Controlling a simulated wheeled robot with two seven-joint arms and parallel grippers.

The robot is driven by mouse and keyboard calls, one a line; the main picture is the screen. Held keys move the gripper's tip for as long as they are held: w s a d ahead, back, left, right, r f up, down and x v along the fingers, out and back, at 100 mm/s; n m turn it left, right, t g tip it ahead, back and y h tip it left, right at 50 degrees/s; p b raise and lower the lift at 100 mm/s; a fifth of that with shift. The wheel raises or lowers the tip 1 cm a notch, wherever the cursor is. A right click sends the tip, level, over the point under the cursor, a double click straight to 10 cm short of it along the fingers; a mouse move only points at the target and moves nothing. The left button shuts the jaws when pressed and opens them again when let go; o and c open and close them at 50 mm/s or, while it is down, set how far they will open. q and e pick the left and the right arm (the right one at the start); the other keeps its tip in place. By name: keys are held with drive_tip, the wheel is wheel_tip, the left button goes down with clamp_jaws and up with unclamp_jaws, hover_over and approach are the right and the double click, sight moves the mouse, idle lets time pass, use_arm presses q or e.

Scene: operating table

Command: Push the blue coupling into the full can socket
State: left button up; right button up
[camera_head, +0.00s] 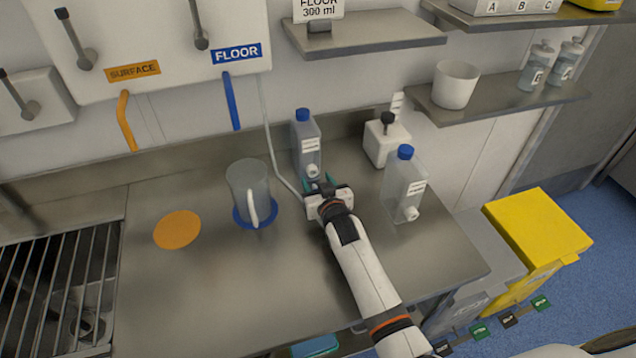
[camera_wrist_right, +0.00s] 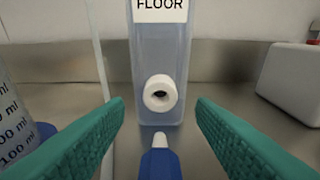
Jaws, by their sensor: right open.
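The blue coupling (camera_wrist_right: 160,162) has a white tip and points at the can. It lies between the fingers of my right gripper (camera_wrist_right: 160,130), which is open with a gap on both sides. A can with a FLOOR label (camera_wrist_right: 160,60) stands straight ahead, its white round socket (camera_wrist_right: 160,93) facing the coupling. The tip is just below and short of the socket, apart from it in this view. In the head view, my right gripper (camera_head: 322,188) is in front of this blue-capped can (camera_head: 306,148), and the coupling is hidden there. My left gripper is not in view.
A second blue-capped can (camera_head: 404,185) stands right of my right arm. A clear jug (camera_head: 248,190) stands on a blue disc at the left. A white dispenser (camera_head: 386,140) stands behind. A thin hose (camera_head: 270,130) hangs from the wall.

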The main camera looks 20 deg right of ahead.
drive_tip(key=s, duration=0.4)
drive_tip(key=s+r, duration=0.1)
drive_tip(key=s, duration=0.3)
drive_tip(key=s+r, duration=0.1)
drive_tip(key=s, duration=0.3)
drive_tip(key=shift+d+r+b, duration=0.15)
drive_tip(key=shift+r+b, duration=0.05)
drive_tip(key=shift+b, duration=0.1)
drive_tip(key=shift+w, duration=0.1)
